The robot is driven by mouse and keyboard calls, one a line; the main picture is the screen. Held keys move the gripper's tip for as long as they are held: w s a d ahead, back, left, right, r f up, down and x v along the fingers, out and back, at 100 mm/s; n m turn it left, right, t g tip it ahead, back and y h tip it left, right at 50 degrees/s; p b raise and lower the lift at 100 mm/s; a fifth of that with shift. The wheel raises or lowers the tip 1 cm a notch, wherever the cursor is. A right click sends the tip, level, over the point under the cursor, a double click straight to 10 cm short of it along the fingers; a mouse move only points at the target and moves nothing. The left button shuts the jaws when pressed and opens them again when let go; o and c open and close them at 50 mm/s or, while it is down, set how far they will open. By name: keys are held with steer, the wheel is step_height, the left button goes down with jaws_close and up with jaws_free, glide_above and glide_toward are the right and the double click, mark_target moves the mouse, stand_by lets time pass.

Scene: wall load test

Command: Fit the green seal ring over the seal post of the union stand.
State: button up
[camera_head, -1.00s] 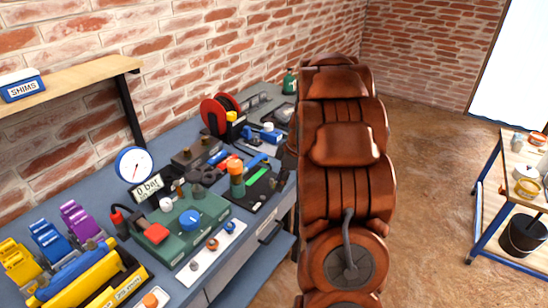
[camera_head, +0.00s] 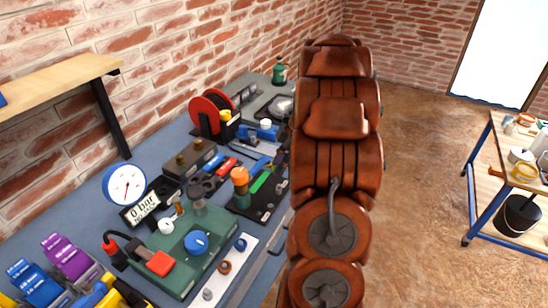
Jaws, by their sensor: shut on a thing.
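My brown arm fills the middle of the view and covers part of the bench's right side. My gripper is hidden behind it, so its jaws and anything in them do not show. I cannot make out the green seal ring. A white strip (camera_head: 232,262) at the bench's front edge carries a blue ring (camera_head: 240,244), an orange-brown ring (camera_head: 224,267) and a grey piece (camera_head: 208,293). I cannot tell for certain which fixture is the union stand. An orange-topped post (camera_head: 240,177) stands upright by a black board (camera_head: 243,207) with a green bar on it.
A green box (camera_head: 180,262) with a blue knob, a pressure gauge (camera_head: 124,184) and a red reel (camera_head: 211,110) crowd the bench. A shelf (camera_head: 60,80) juts from the brick wall. A side table (camera_head: 480,150) stands at right, with open floor (camera_head: 420,170) between.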

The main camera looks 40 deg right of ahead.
mark_target(279, 185)
steer(key=shift+s+d+f+p, duration=0.15)
steer(key=shift+f+p, duration=0.3)
steer(key=shift+f, duration=0.4)
steer(key=shift+s+d+f+p, duration=0.1)
steer(key=shift+f+p, duration=0.3)
steer(key=shift+f, duration=0.45)
steer(key=shift+w+f+b, duration=0.1)
steer(key=shift+f+b, duration=0.7)
steer(key=shift+b, duration=0.4)
steer(key=shift+b, duration=0.7)
steer(key=shift+f+b, duration=1.2)
steer(key=shift+f, duration=0.05)
steer(key=o, duration=1.1)
